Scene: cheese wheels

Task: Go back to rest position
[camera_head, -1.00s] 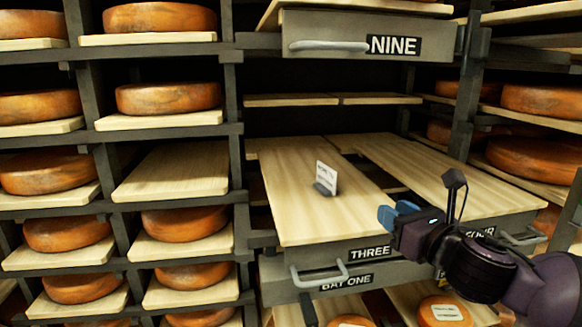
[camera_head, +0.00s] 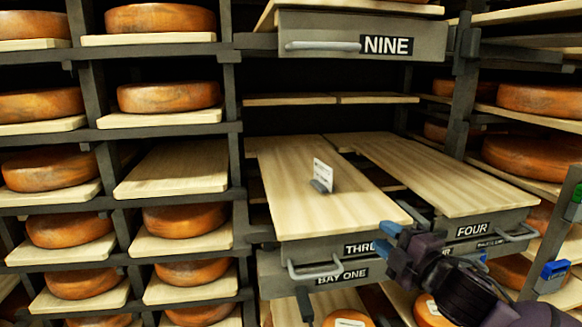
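My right gripper (camera_head: 387,238) comes in from the lower right, in front of the drawers labelled THREE and FOUR. Its two blue fingertips show slightly apart, with nothing seen between them. My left gripper is not in view. A small white card in a dark holder (camera_head: 322,175) stands upright on the bare wooden board (camera_head: 300,215) above the THREE label, clear of the gripper.
A second bare board (camera_head: 440,180) lies above the FOUR label. Grey handles (camera_head: 315,272) stick out at the drawer fronts. Drawer NINE (camera_head: 330,45) juts out above. Racks with orange cheese wheels (camera_head: 170,97) stand on both sides. A blue tag (camera_head: 553,271) hangs at right.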

